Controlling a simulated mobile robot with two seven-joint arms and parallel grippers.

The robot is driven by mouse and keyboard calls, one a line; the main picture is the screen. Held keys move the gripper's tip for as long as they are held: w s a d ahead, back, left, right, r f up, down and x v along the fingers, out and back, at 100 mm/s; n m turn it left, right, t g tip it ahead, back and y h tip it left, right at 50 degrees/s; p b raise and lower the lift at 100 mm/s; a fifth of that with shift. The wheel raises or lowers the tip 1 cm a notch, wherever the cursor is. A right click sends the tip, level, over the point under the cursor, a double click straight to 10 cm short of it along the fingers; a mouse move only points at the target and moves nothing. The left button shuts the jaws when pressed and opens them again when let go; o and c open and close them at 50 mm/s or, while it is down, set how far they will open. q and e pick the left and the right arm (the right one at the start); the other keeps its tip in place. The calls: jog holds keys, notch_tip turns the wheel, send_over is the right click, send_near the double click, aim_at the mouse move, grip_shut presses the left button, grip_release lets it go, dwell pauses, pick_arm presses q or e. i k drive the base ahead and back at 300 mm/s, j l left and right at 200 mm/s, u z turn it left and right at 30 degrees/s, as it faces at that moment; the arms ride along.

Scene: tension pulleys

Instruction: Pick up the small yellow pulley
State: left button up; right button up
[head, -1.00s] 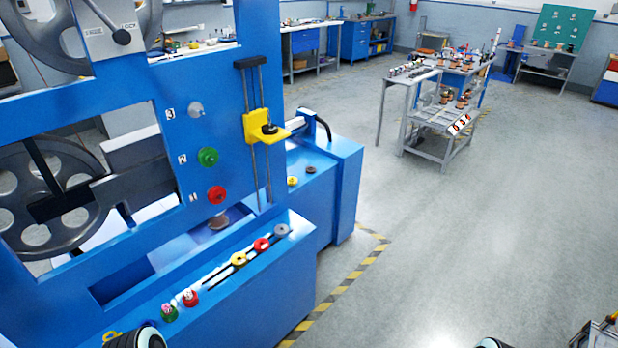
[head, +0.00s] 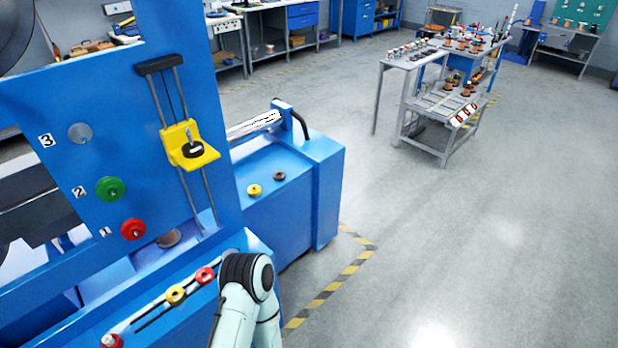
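A small yellow pulley (head: 254,190) lies on the blue ledge to the right of the machine's upright panel, beside a small dark pulley (head: 279,176). Another yellow pulley (head: 175,295) sits on the slotted front shelf, next to a red pulley (head: 205,275). I cannot tell from looks alone which yellow one the task names. A pale arm link of mine with a dark joint rises at bottom centre, in front of the shelf's right end. Neither gripper shows.
The blue machine panel (head: 110,110) carries numbered grey, green (head: 110,189) and red (head: 133,229) pulleys. A yellow bracket (head: 190,146) hangs on two rods, near the ledge. A grey cart (head: 440,100) stands at back right. The floor at right is clear.

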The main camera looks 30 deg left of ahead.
aim_at(253, 191)
jog(key=i+l+u, duration=0.1)
jog(key=i, duration=0.35)
jog(key=i+l, duration=0.15)
jog(key=i, duration=0.3)
jog(key=i+l+u, duration=0.15)
jog(key=i, duration=0.35)
jog(key=i+u, duration=0.15)
jog(key=u, duration=0.25)
jog(key=i+u, duration=0.15)
jog(key=u, duration=0.25)
jog(key=i+l+u, duration=0.1)
jog(key=u, duration=0.25)
jog(key=i+l+u, duration=0.1)
jog(key=u, duration=0.3)
jog(key=i+l+u, duration=0.1)
jog(key=u, duration=0.3)
jog(key=l+u, duration=0.15)
jog(key=u, duration=0.2)
jog(key=i+l+u, duration=0.15)
jog(key=u, duration=0.25)
jog(key=l+u, duration=0.15)
jog(key=u, duration=0.25)
